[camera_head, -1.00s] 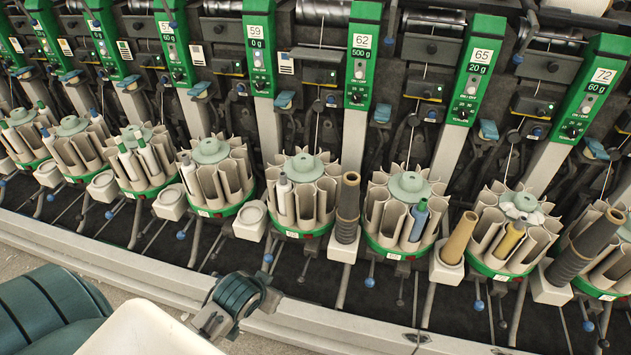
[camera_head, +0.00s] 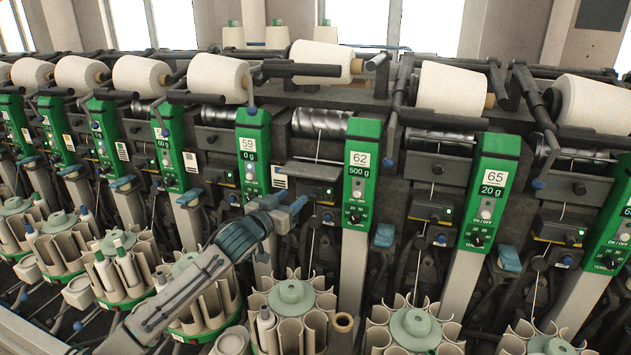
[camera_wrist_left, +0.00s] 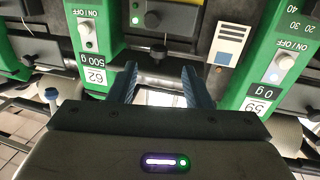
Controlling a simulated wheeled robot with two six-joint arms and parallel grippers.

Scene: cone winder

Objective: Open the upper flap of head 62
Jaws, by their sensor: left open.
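Head 62 shows its green panel (camera_head: 360,175) with the label "62 500 g", right of centre in the head view. The panel also shows upside down at the left of the wrist view (camera_wrist_left: 91,40). Left of it is a dark block (camera_head: 318,170) with a small green light. I cannot tell which part is the upper flap.
Panel 59 (camera_head: 252,155) stands close to the left of my gripper, panel 65 (camera_head: 489,190) farther right. White yarn packages (camera_head: 325,60) sit along the top above metal drums (camera_head: 320,122). Round tube magazines (camera_head: 291,297) stand below. A thin yarn runs down near head 62.

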